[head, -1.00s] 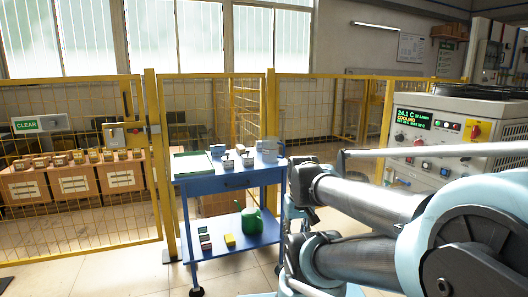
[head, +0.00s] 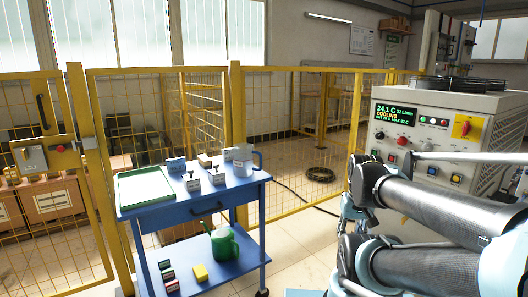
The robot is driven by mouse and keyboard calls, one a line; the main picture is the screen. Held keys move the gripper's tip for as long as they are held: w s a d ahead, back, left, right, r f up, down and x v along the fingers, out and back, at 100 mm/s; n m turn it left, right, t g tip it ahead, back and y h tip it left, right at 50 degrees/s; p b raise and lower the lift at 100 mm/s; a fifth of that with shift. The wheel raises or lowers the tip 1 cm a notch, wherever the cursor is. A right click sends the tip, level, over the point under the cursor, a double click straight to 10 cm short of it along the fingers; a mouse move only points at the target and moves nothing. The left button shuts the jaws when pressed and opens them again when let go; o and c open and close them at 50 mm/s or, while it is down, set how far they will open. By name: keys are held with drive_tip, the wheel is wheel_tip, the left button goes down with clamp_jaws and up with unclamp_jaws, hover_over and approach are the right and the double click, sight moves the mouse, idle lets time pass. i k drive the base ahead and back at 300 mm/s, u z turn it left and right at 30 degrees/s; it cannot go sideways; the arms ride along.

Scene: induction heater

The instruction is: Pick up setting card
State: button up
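Two small whitish cards with dark clip-like tops stand on the top shelf of the blue cart (head: 180,212) in the head view. One card (head: 193,185) is in the middle near the front and the other card (head: 219,179) is just right of it. Their print is too small to read, so I cannot tell which is the setting card. My arm links fill the right side, apart from the cart. My gripper is not clearly in view.
A green-rimmed tray (head: 121,192), a blue box (head: 175,165), a pale block (head: 204,160) and a grey jug (head: 242,162) share the top shelf. A green watering can (head: 225,246) stands below. A yellow fence (head: 290,132) runs behind; the heater cabinet (head: 400,145) stands right.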

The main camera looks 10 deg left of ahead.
sight(227, 153)
drive_tip(key=u, duration=0.1)
drive_tip(key=i, duration=1.3)
drive_tip(key=u, duration=0.65)
